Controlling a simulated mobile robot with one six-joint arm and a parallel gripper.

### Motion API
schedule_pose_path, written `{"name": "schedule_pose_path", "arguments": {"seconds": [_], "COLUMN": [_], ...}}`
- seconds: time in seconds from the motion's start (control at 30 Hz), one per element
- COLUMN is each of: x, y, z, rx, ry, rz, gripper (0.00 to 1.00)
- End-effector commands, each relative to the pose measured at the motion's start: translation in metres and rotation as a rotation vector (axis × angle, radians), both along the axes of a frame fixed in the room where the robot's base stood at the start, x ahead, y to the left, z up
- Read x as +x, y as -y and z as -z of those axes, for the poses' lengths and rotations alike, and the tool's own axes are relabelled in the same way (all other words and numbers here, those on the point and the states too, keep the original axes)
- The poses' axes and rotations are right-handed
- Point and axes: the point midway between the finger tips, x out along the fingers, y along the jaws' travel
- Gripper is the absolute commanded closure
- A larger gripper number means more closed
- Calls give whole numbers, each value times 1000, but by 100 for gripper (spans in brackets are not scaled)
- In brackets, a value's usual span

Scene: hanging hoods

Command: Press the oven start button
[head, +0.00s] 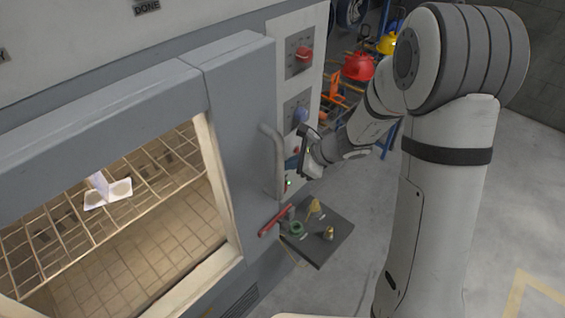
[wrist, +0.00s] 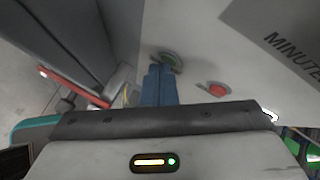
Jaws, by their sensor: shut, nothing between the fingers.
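The oven (head: 235,85) fills the left of the head view, with a pale control panel (head: 284,85) on its right side. No start label is readable. My gripper (head: 292,164) is shut and empty at the panel.
The door handle (head: 275,160) stands out just left of my gripper. A red knob (head: 304,55) and a blue knob (head: 300,115) are higher on the panel. A dark shelf (head: 325,242) with small items and a red bar (head: 275,220) lie below.

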Motion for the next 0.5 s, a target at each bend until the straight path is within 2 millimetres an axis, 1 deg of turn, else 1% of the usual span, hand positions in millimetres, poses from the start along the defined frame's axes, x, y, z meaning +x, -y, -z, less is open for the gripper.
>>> {"name": "schedule_pose_path", "arguments": {"seconds": [0.27,0.5], "x": [0,-5], "y": [0,7], "z": [0,0], "rx": [1,0], "ry": [0,1], "rz": [0,1], "gripper": [100,100]}}
